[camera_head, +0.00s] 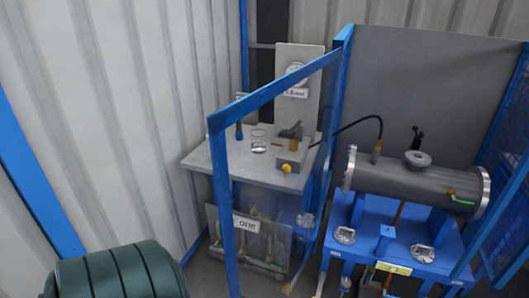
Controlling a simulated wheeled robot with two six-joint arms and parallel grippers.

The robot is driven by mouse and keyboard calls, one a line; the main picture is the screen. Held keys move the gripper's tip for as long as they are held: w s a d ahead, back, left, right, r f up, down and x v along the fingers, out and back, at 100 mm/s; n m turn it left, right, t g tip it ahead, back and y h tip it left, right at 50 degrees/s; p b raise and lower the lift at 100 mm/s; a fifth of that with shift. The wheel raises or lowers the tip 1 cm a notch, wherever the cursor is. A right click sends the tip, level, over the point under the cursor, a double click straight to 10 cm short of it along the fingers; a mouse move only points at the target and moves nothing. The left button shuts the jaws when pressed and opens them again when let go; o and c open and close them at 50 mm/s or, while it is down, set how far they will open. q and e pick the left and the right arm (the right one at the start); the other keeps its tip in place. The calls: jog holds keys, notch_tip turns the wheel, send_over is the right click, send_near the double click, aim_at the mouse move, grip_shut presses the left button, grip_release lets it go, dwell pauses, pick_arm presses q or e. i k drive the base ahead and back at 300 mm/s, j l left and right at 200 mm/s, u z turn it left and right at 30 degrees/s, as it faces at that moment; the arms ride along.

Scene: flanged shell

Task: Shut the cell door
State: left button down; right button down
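The cell door, a blue-framed panel with a see-through pane, shows in the head view, its top rail (272,93) running from a blue post near the middle toward me and to the left. It stands open, swung out at an angle from the cell. Its free upright (223,205) is at the left, and the bench behind shows through the pane. The door's lower end is cut off by the picture's bottom edge, and I see no handle clearly. Neither of my grippers is in view.
A grey flanged shell (415,183) lies on a blue stand (350,260) to the right. A grey bench (205,160) with gauge and small parts stands behind the door. A dark green ribbed drum (115,272) is at the lower left. Blue mesh (510,215) bounds the right.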

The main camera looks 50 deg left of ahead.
aim_at(217, 122)
jog(key=j, duration=0.7)
jog(key=k+j, duration=0.15)
jog(key=j, duration=1.2)
jog(key=k+u, duration=0.05)
jog(key=k, duration=0.05)
